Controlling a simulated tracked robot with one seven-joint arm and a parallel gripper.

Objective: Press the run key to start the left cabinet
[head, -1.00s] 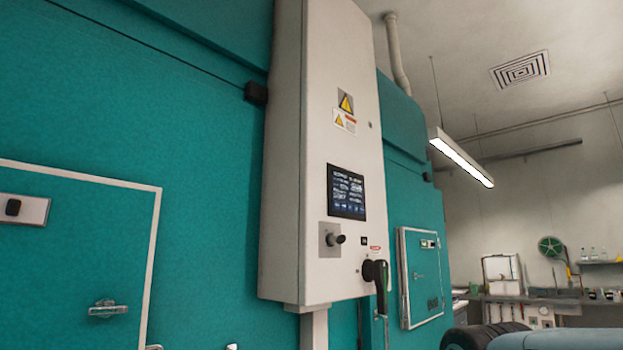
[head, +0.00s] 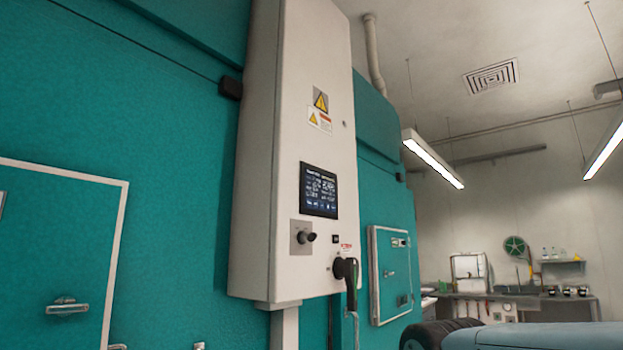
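The left cabinet (head: 110,140) is a large teal body with a white-framed door (head: 55,245) and a metal latch (head: 67,306) at lower left. A tall white control box (head: 285,150) stands right of it. The box carries a lit touchscreen (head: 319,190) with small text and icons, too small to read. Below are a black knob (head: 308,237) on a grey plate, a small dark switch (head: 335,239) and a black rotary handle (head: 347,272). I cannot tell which part is the run key. My gripper is not in view.
A second teal cabinet (head: 375,160) with a small hatch (head: 389,272) stands behind the box. A workbench (head: 545,297) with equipment is at the far right. Part of my own body shows at the bottom right.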

